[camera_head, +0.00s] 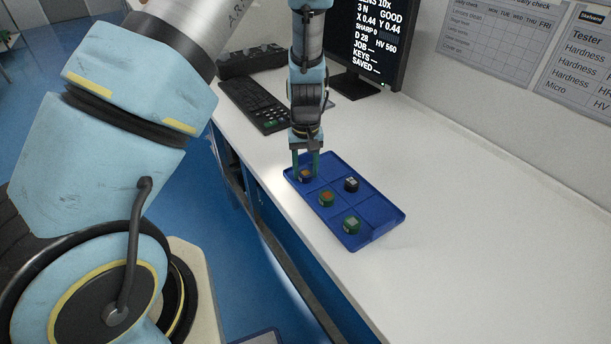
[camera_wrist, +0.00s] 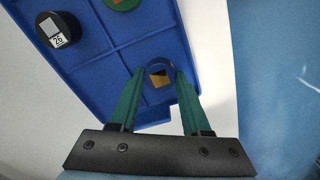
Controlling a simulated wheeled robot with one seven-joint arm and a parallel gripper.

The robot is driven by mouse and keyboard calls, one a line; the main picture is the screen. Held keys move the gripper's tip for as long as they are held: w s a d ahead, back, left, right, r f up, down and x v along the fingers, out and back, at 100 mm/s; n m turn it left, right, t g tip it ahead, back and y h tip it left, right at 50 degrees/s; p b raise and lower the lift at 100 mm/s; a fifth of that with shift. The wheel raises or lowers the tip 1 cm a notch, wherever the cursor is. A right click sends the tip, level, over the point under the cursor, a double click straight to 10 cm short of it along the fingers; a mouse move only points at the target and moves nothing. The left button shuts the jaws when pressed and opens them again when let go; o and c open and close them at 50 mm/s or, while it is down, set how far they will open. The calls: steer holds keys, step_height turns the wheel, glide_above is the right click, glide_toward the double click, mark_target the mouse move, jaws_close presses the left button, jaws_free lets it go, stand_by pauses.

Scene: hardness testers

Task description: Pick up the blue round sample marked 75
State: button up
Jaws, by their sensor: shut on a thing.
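The blue round sample (camera_head: 306,174) has an orange-yellow patch on top and sits in the corner compartment of the blue tray (camera_head: 376,233), at the end nearer the keyboard. In the wrist view the sample (camera_wrist: 160,69) is between the tips of my green fingers, and no number can be read on it. My gripper (camera_head: 306,167) points down over that compartment, shut on the sample. It also shows in the wrist view (camera_wrist: 161,80). The sample appears to be still inside the tray; any gap beneath it cannot be told.
The tray also holds a black sample (camera_head: 351,184), which shows a label reading 26 in the wrist view (camera_wrist: 58,29), a green sample with an orange top (camera_head: 326,198) and a green sample with a grey top (camera_head: 351,224). A keyboard (camera_head: 254,106) and a monitor (camera_head: 367,45) stand behind. The bench right of the tray is clear.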

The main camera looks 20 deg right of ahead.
jaws_close()
